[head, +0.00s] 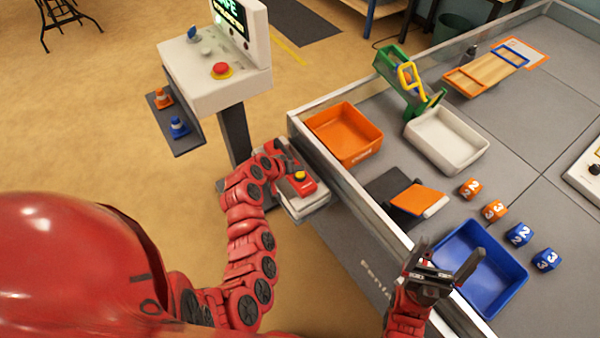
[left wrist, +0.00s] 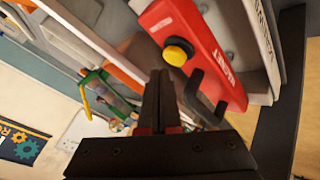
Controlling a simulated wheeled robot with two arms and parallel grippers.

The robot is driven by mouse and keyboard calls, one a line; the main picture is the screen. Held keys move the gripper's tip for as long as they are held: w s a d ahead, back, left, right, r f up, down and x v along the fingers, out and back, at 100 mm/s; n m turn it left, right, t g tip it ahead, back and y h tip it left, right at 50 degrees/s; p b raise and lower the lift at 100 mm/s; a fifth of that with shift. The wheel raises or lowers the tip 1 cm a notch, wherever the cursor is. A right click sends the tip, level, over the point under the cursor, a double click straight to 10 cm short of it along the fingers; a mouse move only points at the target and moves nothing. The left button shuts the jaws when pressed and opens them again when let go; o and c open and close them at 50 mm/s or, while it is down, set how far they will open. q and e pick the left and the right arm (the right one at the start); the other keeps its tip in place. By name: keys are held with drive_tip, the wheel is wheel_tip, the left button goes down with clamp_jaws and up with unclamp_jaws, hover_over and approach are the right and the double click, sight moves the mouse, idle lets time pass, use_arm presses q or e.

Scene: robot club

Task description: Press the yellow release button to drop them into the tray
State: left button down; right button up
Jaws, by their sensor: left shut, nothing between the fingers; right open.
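A round yellow button (head: 300,176) sits on a red box on a grey stand outside the fenced field. In the left wrist view the button (left wrist: 178,52) tops the red box (left wrist: 207,62), which has white lettering and a dark handle. My left gripper (left wrist: 161,76) is shut and empty, its black fingertips close beside the button; contact cannot be told. In the head view it is mostly hidden by my arm. My right gripper (head: 443,268) is open and empty beside the blue tray (head: 456,283). A white tray (head: 445,140) and an orange tray (head: 345,131) also stand on the field.
A green frame (head: 392,78) with a yellow handle stands behind the white tray. Several numbered orange and blue cubes (head: 494,210) lie near the blue tray. A clear fence (head: 350,190) edges the field. A console (head: 215,70) with a red button stands at the back left.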

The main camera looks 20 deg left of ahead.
sight(298, 176)
use_arm(q)
drive_tip(key=shift+r+p, duration=1.1)
drive_tip(key=shift+r, duration=1.4)
